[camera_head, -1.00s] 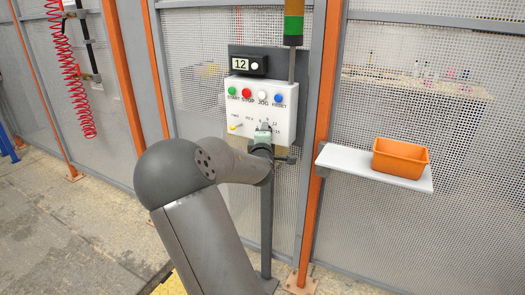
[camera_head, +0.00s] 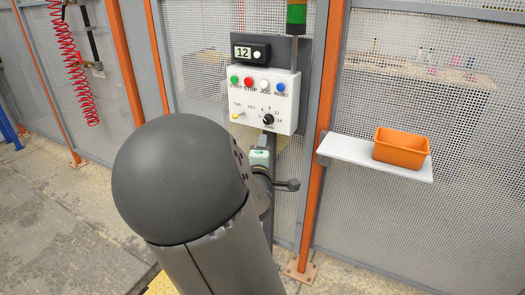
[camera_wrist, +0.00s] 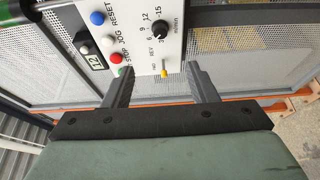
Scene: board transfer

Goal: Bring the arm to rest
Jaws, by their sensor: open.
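My gripper (camera_wrist: 159,72) is open and empty in the wrist view, with its two fingers apart on either side of the yellow switch. The white control panel (camera_head: 243,102) hangs on the mesh fence and shows in both views. It carries green, red, white and blue buttons, a black dial (camera_head: 268,119) and a small yellow switch (camera_head: 237,115). The dial also shows in the wrist view (camera_wrist: 159,29), clear of the fingers. In the head view my arm's large dark elbow stands in front, and my wrist is below the panel; the fingers cannot be made out there.
A display (camera_head: 250,52) reading 12 sits above the panel, beside a stack light (camera_head: 296,14) with green showing. At right, a white shelf (camera_head: 345,149) holds an orange bin (camera_head: 401,150). A red coiled hose (camera_head: 68,60) hangs at left. Open floor lies at left.

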